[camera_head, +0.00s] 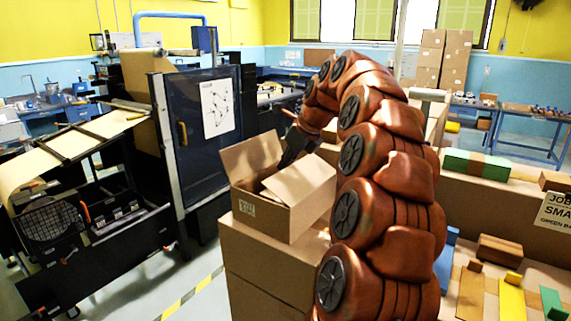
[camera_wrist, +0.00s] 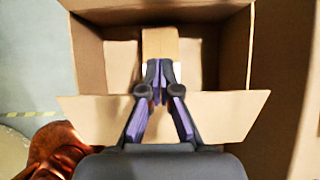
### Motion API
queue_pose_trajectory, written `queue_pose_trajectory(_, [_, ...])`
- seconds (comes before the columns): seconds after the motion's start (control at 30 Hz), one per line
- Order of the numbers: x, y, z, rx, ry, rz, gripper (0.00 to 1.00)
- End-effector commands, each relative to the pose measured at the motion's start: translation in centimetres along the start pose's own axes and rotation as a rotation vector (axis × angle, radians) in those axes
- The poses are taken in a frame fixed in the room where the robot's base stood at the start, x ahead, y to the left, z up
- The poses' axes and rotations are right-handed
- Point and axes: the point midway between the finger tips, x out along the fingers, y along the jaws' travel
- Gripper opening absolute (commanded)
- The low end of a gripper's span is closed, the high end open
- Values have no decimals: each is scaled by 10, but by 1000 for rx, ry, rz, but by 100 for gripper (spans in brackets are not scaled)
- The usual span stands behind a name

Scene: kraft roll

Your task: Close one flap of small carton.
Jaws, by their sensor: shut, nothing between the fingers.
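The small carton (camera_head: 272,215) stands open on a larger brown box. In the head view one flap (camera_head: 250,156) stands up at its back left, and another flap (camera_head: 301,181) slants over the opening on the near right. In the wrist view I look down into the carton (camera_wrist: 90,60). A tan block with pale sides (camera_wrist: 160,42) lies inside. A wide flap (camera_wrist: 232,112) extends along the near edge, behind my fingers. My gripper (camera_head: 288,160) is over the carton's far side, its fingertips (camera_wrist: 159,84) together and empty. I cannot tell whether it touches a flap.
The larger brown box (camera_head: 262,265) supports the carton. A dark machine cabinet (camera_head: 205,130) stands close on the left. My arm hides part of the area right of the carton.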

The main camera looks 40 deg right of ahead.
Motion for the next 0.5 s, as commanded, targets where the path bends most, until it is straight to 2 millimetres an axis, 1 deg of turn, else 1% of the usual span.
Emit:
queue_pose_trajectory(0.33, [-12,0,7,0,-1,-1,0])
queue_pose_trajectory(0.5, [-14,0,8,0,-1,-1,0])
